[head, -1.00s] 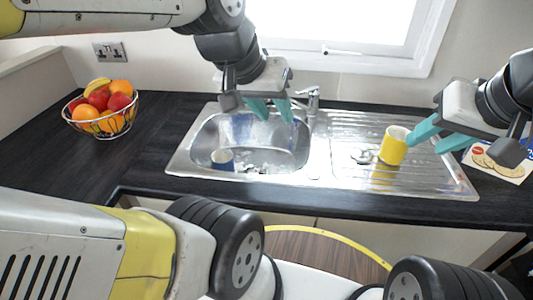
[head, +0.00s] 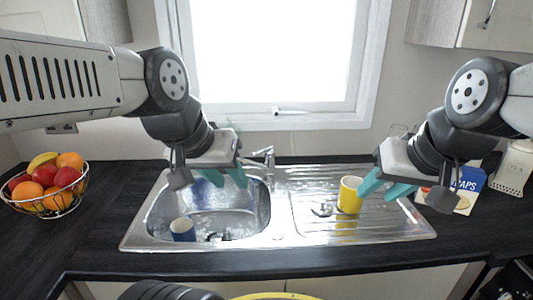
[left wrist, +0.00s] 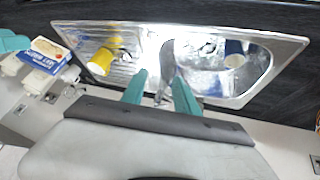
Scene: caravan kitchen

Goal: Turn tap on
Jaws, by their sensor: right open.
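The chrome tap (head: 266,160) stands behind the sink, between basin and drainboard. In the left wrist view a grey tap part (left wrist: 167,62) shows between and beyond my left fingers. My left gripper (head: 226,178) hangs above the back of the basin, just left of the tap, its teal fingers apart and empty. I cannot tell whether it touches the tap. My right gripper (head: 386,187) is open above the drainboard, close to the right of the yellow mug (head: 350,195), with nothing between its fingers.
The steel sink (head: 140,222) holds a blue mug (head: 183,229) in its basin. Cutlery (head: 322,210) lies on the drainboard. A wire fruit bowl (head: 45,205) stands left. A blue-white box (head: 470,178) stands right. The window (head: 275,60) is behind the tap.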

